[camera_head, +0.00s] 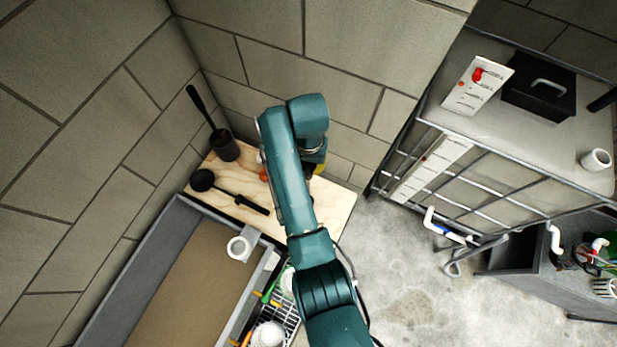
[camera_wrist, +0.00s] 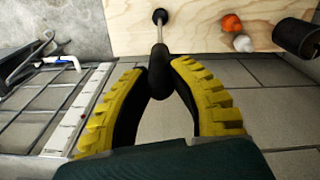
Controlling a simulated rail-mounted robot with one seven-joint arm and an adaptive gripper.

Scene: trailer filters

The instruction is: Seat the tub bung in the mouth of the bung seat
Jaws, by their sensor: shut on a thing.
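My gripper (camera_wrist: 157,72) is shut on the black handle (camera_wrist: 160,80) of a tool with a thin metal shaft and a dark round end (camera_wrist: 160,17). The shaft reaches over the wooden board, but I cannot tell whether its end touches it. I cannot tell whether this tool is the tub bung. In the head view my arm hides the held tool; a bit of yellow finger (camera_head: 320,166) shows. A white ring with an open mouth (camera_head: 239,248), perhaps the bung seat, stands at the grey tub's edge.
The wooden board (camera_head: 325,212) holds a brush in a black holder (camera_head: 223,146), a black ladle-like tool (camera_head: 204,181), an orange ball (camera_wrist: 232,23) and a white ball (camera_wrist: 243,43). Block walls close the back. A caged tank (camera_head: 440,105) stands right, with clear floor (camera_head: 405,285) before it.

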